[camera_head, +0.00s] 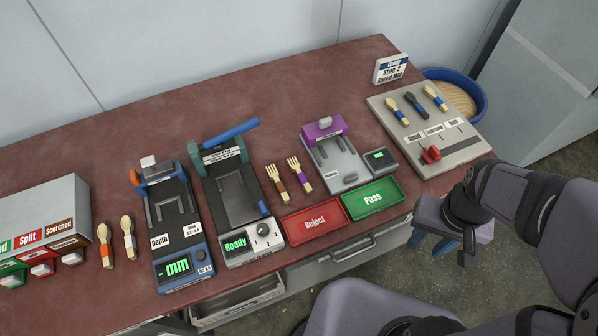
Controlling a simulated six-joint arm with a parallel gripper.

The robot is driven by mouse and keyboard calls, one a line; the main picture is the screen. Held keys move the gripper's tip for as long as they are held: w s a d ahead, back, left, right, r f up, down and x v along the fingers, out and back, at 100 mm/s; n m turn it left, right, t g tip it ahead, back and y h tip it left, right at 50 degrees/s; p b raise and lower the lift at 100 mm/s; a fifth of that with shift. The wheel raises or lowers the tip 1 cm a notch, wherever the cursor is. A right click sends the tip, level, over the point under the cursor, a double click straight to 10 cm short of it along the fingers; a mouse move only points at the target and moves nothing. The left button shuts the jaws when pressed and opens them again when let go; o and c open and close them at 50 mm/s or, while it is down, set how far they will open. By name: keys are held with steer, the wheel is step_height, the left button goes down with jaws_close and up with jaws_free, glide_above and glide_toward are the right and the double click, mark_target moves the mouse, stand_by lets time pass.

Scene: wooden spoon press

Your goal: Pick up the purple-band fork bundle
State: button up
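The purple-band fork bundle (300,175) lies on the table, a wooden fork shape with a purple band, tines toward the back wall. A similar fork bundle with a brown band (277,183) lies just to its left, close but apart. My gripper (428,241) is off the table's front right edge, low and well to the right of the forks. Its blue fingers are partly seen under its body, and I cannot tell how far apart they are. No object shows in it.
A purple-topped device (325,130) stands right of the forks, and a green-framed press (230,185) stands left. Red Reject (315,220) and green Pass (373,198) trays lie in front. A sample board (460,150) is at right. Open table lies behind the forks.

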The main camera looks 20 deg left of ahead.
steer(key=w+a+n, duration=0.3)
steer(key=w+a, duration=0.4)
steer(key=w, duration=0.1)
steer(key=n+p, duration=0.2)
steer(key=n, duration=0.4)
glide_toward(300, 173)
steer(key=shift+d+f, duration=0.4)
steer(key=shift+d, duration=0.1)
steer(key=shift+a+f, duration=0.1)
steer(key=shift+a, duration=0.2)
steer(key=shift+a+f+p, duration=0.2)
steer(key=shift+f+p, duration=1.5)
steer(key=shift+f, duration=1.95)
jaws_close()
